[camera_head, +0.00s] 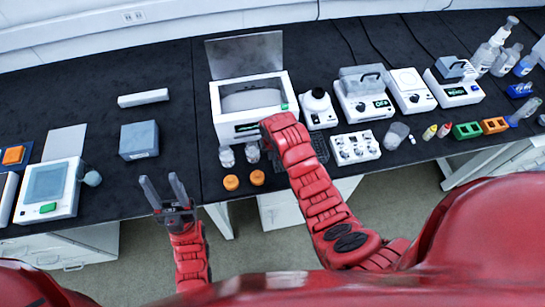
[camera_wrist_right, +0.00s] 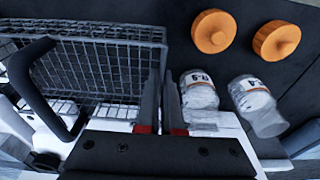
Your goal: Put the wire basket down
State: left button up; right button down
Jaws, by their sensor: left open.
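The wire basket (camera_wrist_right: 100,70) is a grey mesh with a black handle (camera_wrist_right: 38,85); it fills the left of the right wrist view. In the head view only a dark strip of its mesh (camera_head: 320,148) shows past my right forearm. My right gripper (camera_wrist_right: 165,85) has its fingers close together, in line with the basket's right end wall, and appears shut on that wall. Its fingers are hidden behind my arm in the head view. Whether the basket touches the table I cannot tell. My left gripper (camera_head: 164,190) is open and empty at the table's front edge.
Two orange caps (camera_head: 231,182) (camera_wrist_right: 276,40) and two clear bottles (camera_head: 226,156) (camera_wrist_right: 199,92) stand close beside the basket. A white open-lidded device (camera_head: 232,130) is behind. A grey-blue box (camera_head: 139,140) stands left, with bare black tabletop (camera_head: 105,190) around it.

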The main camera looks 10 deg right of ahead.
jog(key=shift+w+d, duration=0.1)
jog(key=shift+w, duration=0.05)
jog(key=shift+f+p, duration=0.5)
jog(key=shift+p, duration=0.2)
notch_tip(320, 180, down, 2)
jog(key=shift+f+p, duration=0.1)
jog(key=shift+p, duration=0.4)
jog(key=shift+f, duration=0.1)
jog(key=shift+f, duration=0.15)
jog(key=c, duration=1.1)
grip_release()
